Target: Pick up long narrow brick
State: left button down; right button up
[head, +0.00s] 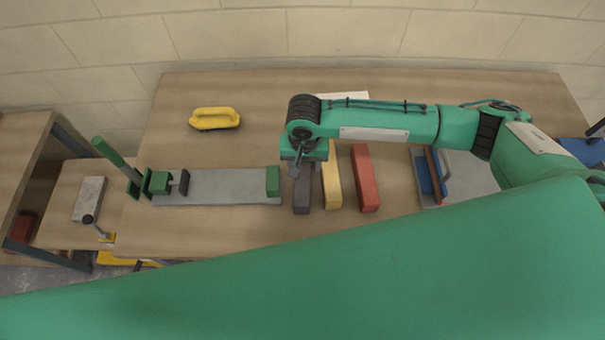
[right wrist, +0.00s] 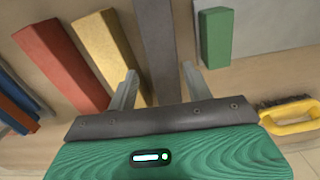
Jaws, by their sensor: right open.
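Three bricks lie side by side on the table: a dark grey one (head: 302,198), a yellow one (head: 331,184) and a red one (head: 366,178). In the right wrist view the dark grey brick (right wrist: 158,45) looks long and narrow. My right gripper (head: 297,167) is open above the far part of the dark grey brick and partly hides it in the head view. In the right wrist view the brick runs between the two fingers of the gripper (right wrist: 158,78). My left gripper is not in view.
A grey plate (head: 228,187) with a green clamp (head: 160,182) and green end block (head: 273,181) lies left of the bricks. A yellow-handled tool (head: 214,119) lies behind it. Blue and red-brown pieces lie on a grey tray (head: 472,172) at right.

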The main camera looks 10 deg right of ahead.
aim_at(303, 173)
notch_tip(303, 173, down, 3)
jog(key=shift+w+r+p, duration=0.1)
jog(key=shift+w+p, duration=0.05)
jog(key=shift+p, duration=0.25)
jog(key=f, duration=0.1)
jog(key=f+p, duration=0.1)
jog(key=f, duration=0.1)
jog(key=shift+w+a+f, duration=0.1)
jog(key=shift+w+f, duration=0.1)
jog(key=shift+f, duration=0.45)
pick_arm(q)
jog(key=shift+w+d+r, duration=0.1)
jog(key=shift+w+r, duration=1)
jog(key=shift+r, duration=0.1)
pick_arm(e)
jog(key=shift+s+f, duration=0.1)
jog(key=shift+f, duration=0.05)
jog(key=c, duration=1)
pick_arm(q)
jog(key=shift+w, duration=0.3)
pick_arm(e)
grip_shut()
